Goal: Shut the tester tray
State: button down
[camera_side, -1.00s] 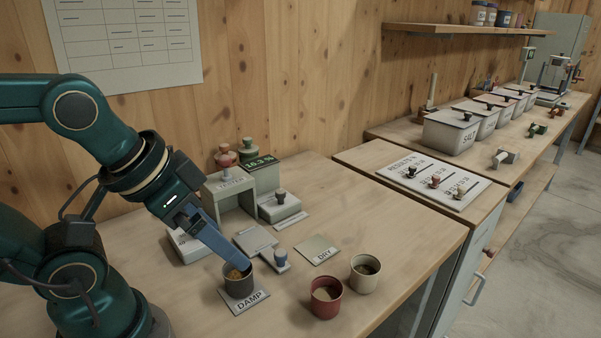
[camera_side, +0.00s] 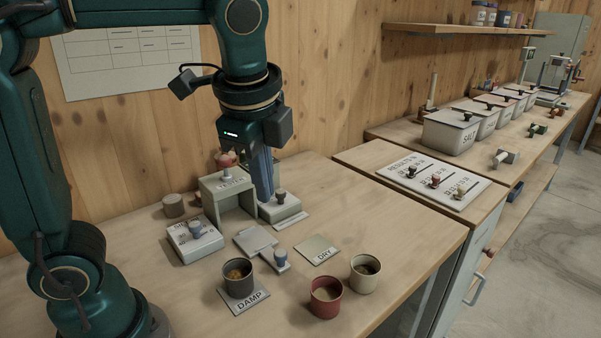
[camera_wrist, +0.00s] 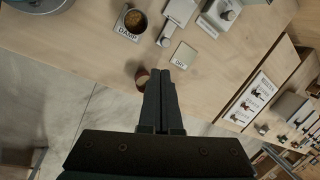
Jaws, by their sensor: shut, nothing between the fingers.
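The tester (camera_side: 228,188) is a pale grey arch-shaped housing at the back of the bench. Its flat tray (camera_side: 255,240) lies out in front of the housing, with a blue knob (camera_side: 281,257) at its near end. The tray also shows at the top of the wrist view (camera_wrist: 180,10), with its knob (camera_wrist: 163,41). My gripper (camera_side: 265,196) points down with its blue fingers together, empty, beside the tester and behind the tray. The fingers also show in the wrist view (camera_wrist: 166,70). They hide the tester's display in the side view.
A dark cup (camera_side: 238,278) stands on the DAMP card (camera_side: 247,303). A bare DRY card (camera_side: 317,250) lies right of the tray. A red cup (camera_side: 325,297) and a cream cup (camera_side: 365,273) stand nearer. A knobbed grey block (camera_side: 281,207) sits right of the tester.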

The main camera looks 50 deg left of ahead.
jog(key=w+d+f+m+g+y, duration=0.2)
jog(key=w+d+f+m, duration=0.35)
jog(key=f, duration=0.35)
jog(key=x, duration=0.9)
jog(key=shift+s+d+f, duration=0.2)
jog(key=shift+s+f, duration=0.05)
jog(key=shift+s, duration=0.05)
jog(key=a, duration=0.3)
jog(key=shift+a, duration=0.5)
send_near(254, 239)
jog(key=x, duration=0.4)
jog(key=shift+f, duration=0.4)
jog(key=shift+a, duration=0.1)
